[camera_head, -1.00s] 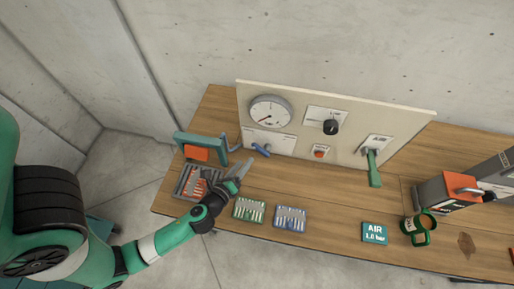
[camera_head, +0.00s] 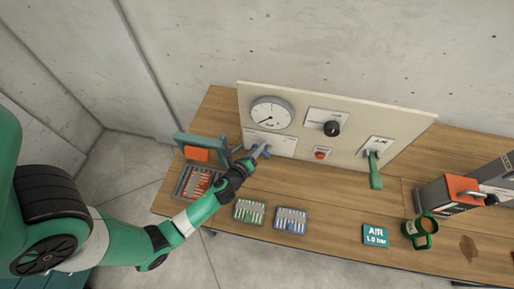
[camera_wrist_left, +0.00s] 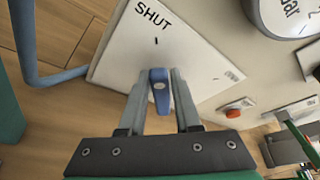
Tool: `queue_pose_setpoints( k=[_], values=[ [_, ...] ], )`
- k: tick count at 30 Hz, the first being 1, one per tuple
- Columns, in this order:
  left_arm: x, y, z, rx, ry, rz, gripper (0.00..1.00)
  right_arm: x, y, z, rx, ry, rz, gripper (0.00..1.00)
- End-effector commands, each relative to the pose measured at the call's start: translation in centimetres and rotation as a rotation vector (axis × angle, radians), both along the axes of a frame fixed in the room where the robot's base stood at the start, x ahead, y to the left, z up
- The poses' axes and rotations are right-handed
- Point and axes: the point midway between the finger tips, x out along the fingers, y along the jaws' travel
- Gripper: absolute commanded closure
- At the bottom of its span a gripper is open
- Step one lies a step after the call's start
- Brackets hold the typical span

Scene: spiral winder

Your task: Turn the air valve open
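The air valve's blue handle (camera_wrist_left: 159,90) stands out from a white plate (camera_wrist_left: 120,62) that carries the word SHUT and a few marks. In the head view the handle (camera_head: 267,154) sits low on the left of the upright panel, mostly covered by my gripper. My left gripper (camera_head: 258,152) is at the handle. In the left wrist view its two fingers (camera_wrist_left: 160,98) stand either side of the handle, with narrow gaps near its outer end. Contact at the fingertips cannot be told. My right gripper is out of view.
The cream panel (camera_head: 385,112) also bears a round gauge (camera_head: 271,113), a black knob (camera_head: 332,129), a red button (camera_head: 320,155) and a green lever (camera_head: 374,172). Small trays (camera_head: 291,219), a mug (camera_head: 420,232) and an AIR 1.0 bar sign (camera_head: 375,236) stand on the wooden bench.

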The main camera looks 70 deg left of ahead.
Motion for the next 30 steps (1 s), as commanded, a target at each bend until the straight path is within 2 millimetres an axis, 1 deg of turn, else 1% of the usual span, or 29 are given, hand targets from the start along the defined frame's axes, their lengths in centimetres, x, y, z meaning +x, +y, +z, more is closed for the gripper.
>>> queue_pose_setpoints(
  k=[1, 4, 5, 30],
  values=[
    [0.0, -0.01, 0.0, 0.0, 0.0, 0.0, 0.79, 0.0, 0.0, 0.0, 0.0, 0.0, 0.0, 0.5],
    [-0.01, -0.01, 0.01, 0.0, 0.0, 0.0, 0.97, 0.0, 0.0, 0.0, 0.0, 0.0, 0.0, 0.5],
    [-0.01, -0.02, 0.0, 0.0, 0.0, 0.0, 1.0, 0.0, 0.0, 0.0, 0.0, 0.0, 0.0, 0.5],
    [-0.02, -0.01, 0.04, 0.0, 0.0, 0.0, 1.0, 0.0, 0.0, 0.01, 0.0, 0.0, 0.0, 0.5]
  ],
)
